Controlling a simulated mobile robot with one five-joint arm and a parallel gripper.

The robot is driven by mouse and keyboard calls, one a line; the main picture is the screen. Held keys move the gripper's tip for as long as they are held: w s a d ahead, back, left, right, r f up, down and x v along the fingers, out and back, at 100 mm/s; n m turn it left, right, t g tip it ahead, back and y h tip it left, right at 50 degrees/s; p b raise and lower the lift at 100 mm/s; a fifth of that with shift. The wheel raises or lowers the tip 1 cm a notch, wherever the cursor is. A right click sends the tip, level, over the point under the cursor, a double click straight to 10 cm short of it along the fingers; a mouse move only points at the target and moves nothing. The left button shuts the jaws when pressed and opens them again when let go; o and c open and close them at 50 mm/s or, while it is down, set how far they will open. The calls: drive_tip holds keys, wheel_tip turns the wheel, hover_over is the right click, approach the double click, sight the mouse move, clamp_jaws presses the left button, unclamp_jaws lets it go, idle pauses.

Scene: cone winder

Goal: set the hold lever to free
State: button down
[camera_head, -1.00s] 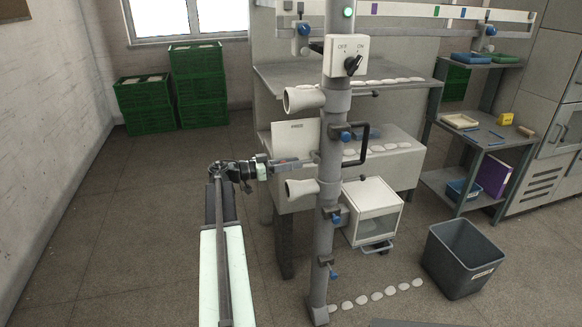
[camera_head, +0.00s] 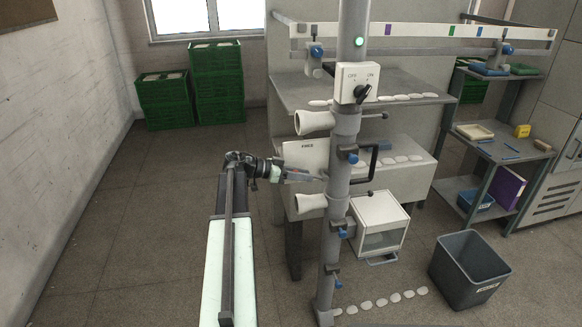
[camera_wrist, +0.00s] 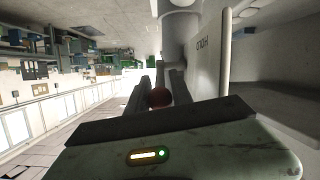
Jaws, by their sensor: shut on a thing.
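In the wrist view the plate (camera_wrist: 209,60) shows the word HOLD. The hold lever ends in a dark red round knob (camera_wrist: 158,98), seen between my gripper's fingers (camera_wrist: 162,88). In the head view my gripper (camera_head: 300,176) reaches from the left to the lower part of the plate, near the post. It is shut on the lever. Most of the lever is hidden by my gripper, so its exact angle cannot be told.
The grey post (camera_head: 337,230) stands just right of my gripper, with white cones (camera_head: 314,122) and an OFF/ON switch box (camera_head: 357,83). A grey bin (camera_head: 468,270) stands at the right. Green crates (camera_head: 215,85) stand at the back. The floor at left is clear.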

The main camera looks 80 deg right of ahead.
drive_tip(key=shift+w+r+t+p, duration=0.1)
drive_tip(key=shift+r+t+p, duration=0.25)
drive_tip(key=shift+r, duration=0.25)
drive_tip(key=shift+f, duration=0.25)
drive_tip(key=c, duration=1.5)
unclamp_jaws()
drive_tip(key=shift+o, duration=0.2)
drive_tip(key=p+v, duration=0.3)
drive_tip(key=v, duration=0.4)
drive_tip(key=shift+w+r, duration=0.25)
